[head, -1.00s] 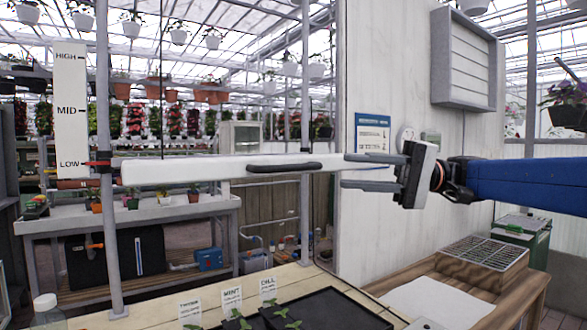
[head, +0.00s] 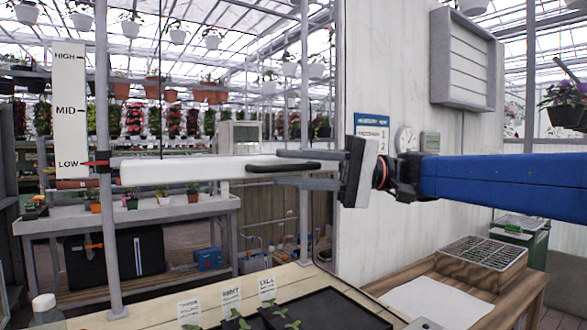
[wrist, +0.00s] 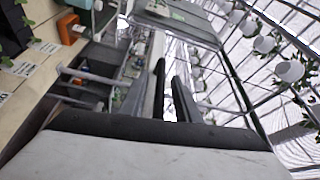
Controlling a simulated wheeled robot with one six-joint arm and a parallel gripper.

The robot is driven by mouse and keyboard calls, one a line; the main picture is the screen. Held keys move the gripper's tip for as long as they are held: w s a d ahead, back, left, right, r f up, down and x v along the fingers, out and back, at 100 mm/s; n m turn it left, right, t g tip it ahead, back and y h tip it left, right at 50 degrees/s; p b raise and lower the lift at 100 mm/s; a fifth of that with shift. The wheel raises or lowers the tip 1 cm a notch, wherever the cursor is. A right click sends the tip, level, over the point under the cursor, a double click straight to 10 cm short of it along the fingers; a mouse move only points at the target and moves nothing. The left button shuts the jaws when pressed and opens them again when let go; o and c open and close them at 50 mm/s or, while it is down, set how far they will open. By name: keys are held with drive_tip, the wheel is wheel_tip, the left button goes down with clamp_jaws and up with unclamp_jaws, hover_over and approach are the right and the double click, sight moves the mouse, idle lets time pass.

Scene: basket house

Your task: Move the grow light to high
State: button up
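The grow light (head: 190,171) is a long white bar, held level between two grey posts. Its red pointer (head: 97,163) is at LOW on the white scale (head: 70,110), which also marks MID and HIGH. A black handle (head: 268,168) is on the bar's front. My gripper (head: 274,168) is open, one finger above and one below the right part of the handle in the head view. In the wrist view the handle (wrist: 158,88) shows between the fingers of my gripper (wrist: 160,82), with a gap on at least one side. Whether either finger touches it I cannot tell.
A bench with a black seedling tray (head: 325,308) and name cards (head: 231,299) lies below the light. A wooden table with a wire-topped box (head: 482,254) is at right. Hanging pots fill the background. Space directly above the bar looks clear.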

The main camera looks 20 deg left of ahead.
clamp_jaws()
wheel_tip(320, 180, up, 24)
drive_tip(key=shift+r, duration=0.25)
idle(0.5)
drive_tip(key=shift+r, duration=0.1)
unclamp_jaws()
drive_tip(key=v, duration=1.7)
drive_tip(key=shift+d, duration=0.15)
drive_tip(key=shift+w, duration=0.15)
